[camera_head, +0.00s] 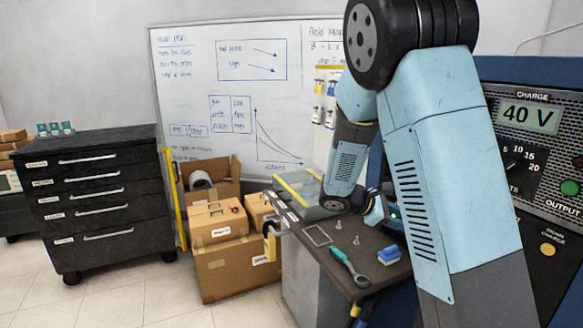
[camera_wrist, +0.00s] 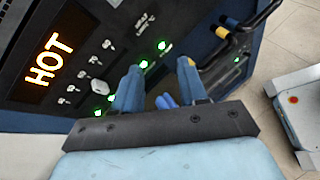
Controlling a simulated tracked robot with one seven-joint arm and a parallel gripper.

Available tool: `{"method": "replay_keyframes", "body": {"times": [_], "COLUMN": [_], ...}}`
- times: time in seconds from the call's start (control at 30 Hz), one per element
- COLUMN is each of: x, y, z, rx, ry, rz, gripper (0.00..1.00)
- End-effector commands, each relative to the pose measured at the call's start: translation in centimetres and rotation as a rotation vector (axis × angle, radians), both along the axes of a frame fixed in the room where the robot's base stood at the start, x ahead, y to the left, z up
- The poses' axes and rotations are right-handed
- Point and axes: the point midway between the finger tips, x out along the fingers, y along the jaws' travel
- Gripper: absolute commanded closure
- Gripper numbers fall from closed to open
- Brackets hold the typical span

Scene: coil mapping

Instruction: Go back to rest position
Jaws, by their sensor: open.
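My gripper (camera_wrist: 160,78) shows in the wrist view with its two blue fingers apart. A dark gap and a bit of blue show between them, and I see nothing held. The fingers point at a black panel (camera_wrist: 105,55) with switches and green lights; I cannot tell whether they touch it. In the head view my light-blue arm bends down over the right half, and my gripper (camera_head: 375,212) is mostly hidden behind it, near the far right of the workbench (camera_head: 325,262).
The workbench holds a teal-handled screwdriver (camera_head: 349,266) and a blue block (camera_head: 388,256). A charger panel (camera_head: 545,115) reading 40 V stands at right. Cardboard boxes (camera_head: 235,262) and a black drawer cabinet (camera_head: 95,195) stand left. Floor at front left is clear.

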Motion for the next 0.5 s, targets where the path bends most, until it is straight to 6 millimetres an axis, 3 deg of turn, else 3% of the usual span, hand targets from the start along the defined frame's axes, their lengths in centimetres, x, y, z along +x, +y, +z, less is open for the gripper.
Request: {"method": "replay_keyframes", "body": {"times": [0.23,0.5], "x": [-4.9,-9.9], "y": [-1.1,-1.0], "z": [2.7,5.4], "rx": [0.242,0.484], "ry": [-0.147,-0.309], "rz": [-0.181,-0.359], "gripper": [0.57,0.57]}}
